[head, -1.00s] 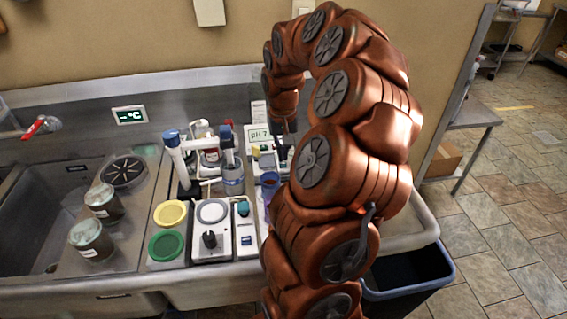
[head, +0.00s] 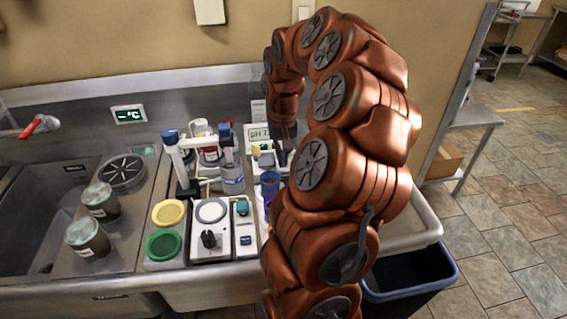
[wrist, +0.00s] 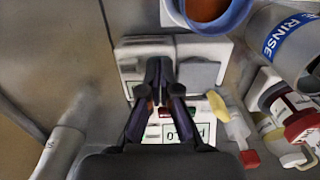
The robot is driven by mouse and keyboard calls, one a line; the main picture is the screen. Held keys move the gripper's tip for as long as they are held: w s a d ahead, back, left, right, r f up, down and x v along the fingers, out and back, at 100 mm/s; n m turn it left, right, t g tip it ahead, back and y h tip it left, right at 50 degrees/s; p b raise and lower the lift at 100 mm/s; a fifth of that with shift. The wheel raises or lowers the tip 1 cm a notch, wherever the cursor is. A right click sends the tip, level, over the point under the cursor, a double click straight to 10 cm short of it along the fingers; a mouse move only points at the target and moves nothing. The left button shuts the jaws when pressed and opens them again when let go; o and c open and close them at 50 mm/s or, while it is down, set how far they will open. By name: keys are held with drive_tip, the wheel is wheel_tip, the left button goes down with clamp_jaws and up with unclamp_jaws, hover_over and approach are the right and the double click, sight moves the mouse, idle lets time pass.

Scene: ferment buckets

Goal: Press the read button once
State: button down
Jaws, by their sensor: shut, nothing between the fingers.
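The pH meter (head: 255,150) stands at the back of the counter, its lit display (head: 259,132) reading "pH 7" before my arm cuts off the rest. In the wrist view the meter's pale body (wrist: 140,57) lies under my fingers, with the display (wrist: 195,132) upside down. My gripper (wrist: 160,62) is shut and empty, with its fingertips over the meter's front part. I cannot tell whether they touch it. No read button can be made out; the fingers cover part of the panel. In the head view my gripper (head: 283,155) is dark and small beside the meter.
A rinse bottle (wrist: 285,40) and a blue-rimmed cup (wrist: 208,12) stand close to the meter. Small capped bottles (wrist: 295,125) are at the right. A stirrer (head: 210,235), yellow lid (head: 169,212) and green lid (head: 164,245) lie nearer the counter front.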

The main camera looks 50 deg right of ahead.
drive_tip(key=shift+f, duration=0.2)
drive_tip(key=shift+r, duration=0.15)
drive_tip(key=shift+r+p, duration=0.55)
drive_tip(key=shift+r, duration=2.35)
